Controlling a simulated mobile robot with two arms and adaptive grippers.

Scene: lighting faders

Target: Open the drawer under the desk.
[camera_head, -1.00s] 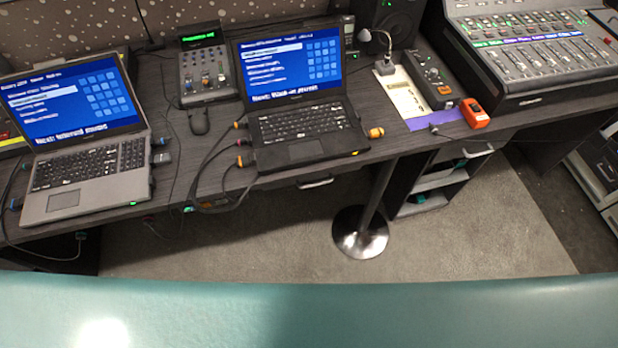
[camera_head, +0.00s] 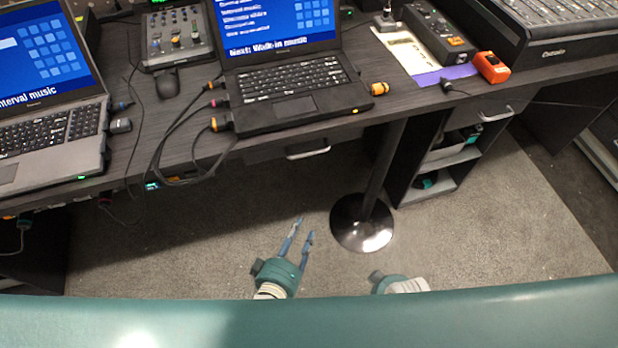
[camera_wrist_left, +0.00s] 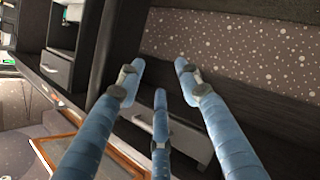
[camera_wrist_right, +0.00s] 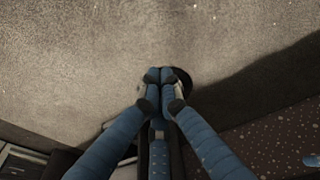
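A dark drawer (camera_head: 262,150) with a pale bar handle (camera_head: 308,153) hangs under the desk (camera_head: 340,122), below the middle laptop. It looks closed. My left gripper (camera_head: 304,228) is below and in front of it, over the carpet, apart from the handle. Its blue fingers are spread and empty, as the left wrist view (camera_wrist_left: 160,75) also shows. My right gripper is right of the left one in the head view, where only its teal part shows. In the right wrist view its fingertips (camera_wrist_right: 160,78) are together, with nothing seen between them.
A round metal stand base (camera_head: 362,222) and its post stand right of my left gripper. A dark shelf unit (camera_head: 398,165) with its own handled drawer (camera_head: 488,112) stands further right. Cables (camera_head: 185,178) hang over the desk's front edge. Carpet (camera_head: 210,235) is open at left.

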